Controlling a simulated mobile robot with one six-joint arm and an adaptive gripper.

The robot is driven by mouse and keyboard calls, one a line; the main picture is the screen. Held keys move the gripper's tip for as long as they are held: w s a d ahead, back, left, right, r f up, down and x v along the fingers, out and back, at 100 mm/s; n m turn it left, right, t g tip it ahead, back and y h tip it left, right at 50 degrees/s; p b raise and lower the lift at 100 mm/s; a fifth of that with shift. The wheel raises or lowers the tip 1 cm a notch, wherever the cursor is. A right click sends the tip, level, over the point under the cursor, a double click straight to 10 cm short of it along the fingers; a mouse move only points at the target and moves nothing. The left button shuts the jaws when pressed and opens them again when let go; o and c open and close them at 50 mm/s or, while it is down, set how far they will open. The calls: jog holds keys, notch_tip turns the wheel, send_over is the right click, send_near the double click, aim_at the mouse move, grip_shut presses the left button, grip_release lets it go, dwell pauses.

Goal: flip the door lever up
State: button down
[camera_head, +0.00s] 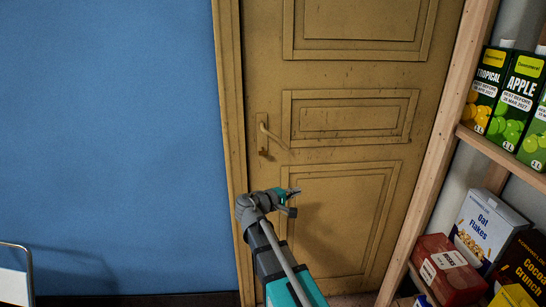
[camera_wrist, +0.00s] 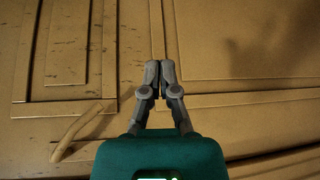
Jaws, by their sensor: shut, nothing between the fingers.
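The door (camera_head: 350,75) is ochre yellow with raised panels. Its lever (camera_head: 276,138) sits on a narrow plate at the door's left edge and slopes down to the right in the head view. In the wrist view the lever (camera_wrist: 82,128) shows at the lower left, beside my gripper and apart from it. My gripper (camera_wrist: 160,72) has its grey fingers together with nothing between them, in front of the door panels. In the head view my gripper (camera_head: 293,200) appears below and slightly right of the lever. Nothing hides the lever.
A blue wall (camera_head: 115,120) lies left of the door frame. A wooden shelf (camera_head: 510,160) on the right holds juice cartons (camera_head: 515,100) and cereal boxes (camera_head: 487,230). A pale metal-railed object (camera_head: 28,262) stands at the lower left.

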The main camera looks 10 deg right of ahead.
jog(key=w+a+r+n+t+h+b, duration=0.1)
jog(key=w+a+r+n+t+b, duration=0.1)
jog(key=w+a+n+t+b, duration=0.1)
jog(key=w+a+r+n+t+h+b, duration=0.2)
jog(key=w+a+n+t+b, duration=0.1)
jog(key=a, duration=0.5)
jog(key=w+n+t, duration=0.1)
jog(key=t, duration=0.1)
jog(key=shift+r+n+t, duration=0.3)
jog(key=shift+r+t, duration=0.1)
jog(key=shift+w+r, duration=0.1)
jog(key=shift+w, duration=0.05)
jog(key=shift+p+x, duration=2.4)
jog(key=shift+x, duration=2.5)
